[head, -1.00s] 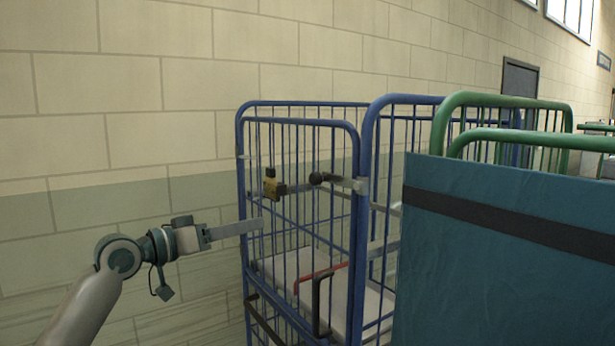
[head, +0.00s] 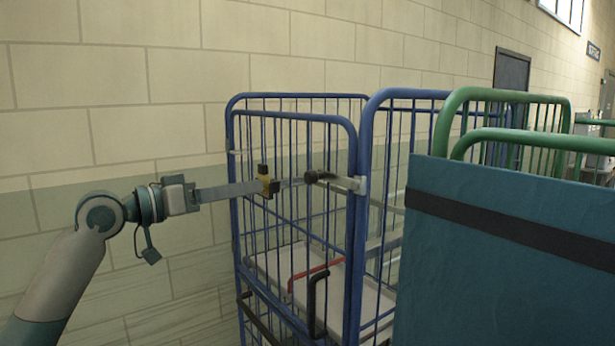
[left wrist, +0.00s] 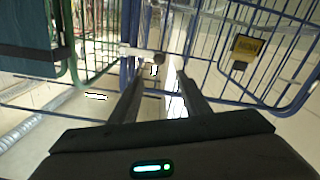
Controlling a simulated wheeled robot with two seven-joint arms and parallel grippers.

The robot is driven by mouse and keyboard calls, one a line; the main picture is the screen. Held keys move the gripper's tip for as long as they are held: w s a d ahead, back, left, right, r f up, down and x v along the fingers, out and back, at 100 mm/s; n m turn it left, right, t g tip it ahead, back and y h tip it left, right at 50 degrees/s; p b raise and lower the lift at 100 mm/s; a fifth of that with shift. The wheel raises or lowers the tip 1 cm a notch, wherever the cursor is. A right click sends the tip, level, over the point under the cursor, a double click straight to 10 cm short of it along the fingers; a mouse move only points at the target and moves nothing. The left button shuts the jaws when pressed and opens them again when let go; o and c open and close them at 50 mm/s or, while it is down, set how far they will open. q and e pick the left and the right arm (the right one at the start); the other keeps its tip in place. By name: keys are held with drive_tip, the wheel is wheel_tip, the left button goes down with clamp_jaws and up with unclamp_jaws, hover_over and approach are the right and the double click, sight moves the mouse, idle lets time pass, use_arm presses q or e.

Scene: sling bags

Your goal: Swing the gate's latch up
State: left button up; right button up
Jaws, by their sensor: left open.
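The gate's latch (head: 337,184) is a pale metal bar with a dark round knob (head: 314,176), lying roughly level across the blue cage's gate (head: 296,120). In the left wrist view the knob (left wrist: 158,59) shows just beyond and between my fingertips. A yellow and black piece (head: 265,182) sits at the gate's left; the left wrist view shows a yellow plate (left wrist: 246,48) to the right. My left gripper (head: 258,187) is open and empty, its fingers pointing right, overlapping the yellow piece in the head view. Contact with the latch cannot be told. My right gripper is not in view.
A teal bag panel (head: 500,260) with a dark band hangs on a green frame (head: 445,115) at the right. A red handle (head: 315,272) and a black handle (head: 312,310) are low on the gate. A block wall (head: 120,80) stands behind.

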sight(307, 178)
use_arm(q)
drive_tip(key=p+x, duration=0.6)
drive_tip(key=x, duration=0.9)
drive_tip(key=shift+s+r+p, duration=0.1)
drive_tip(key=shift+r+p, duration=0.05)
drive_tip(key=shift+p, duration=0.2)
drive_tip(key=shift+w+d, duration=0.4)
drive_tip(key=shift+d, duration=0.15)
clamp_jaws()
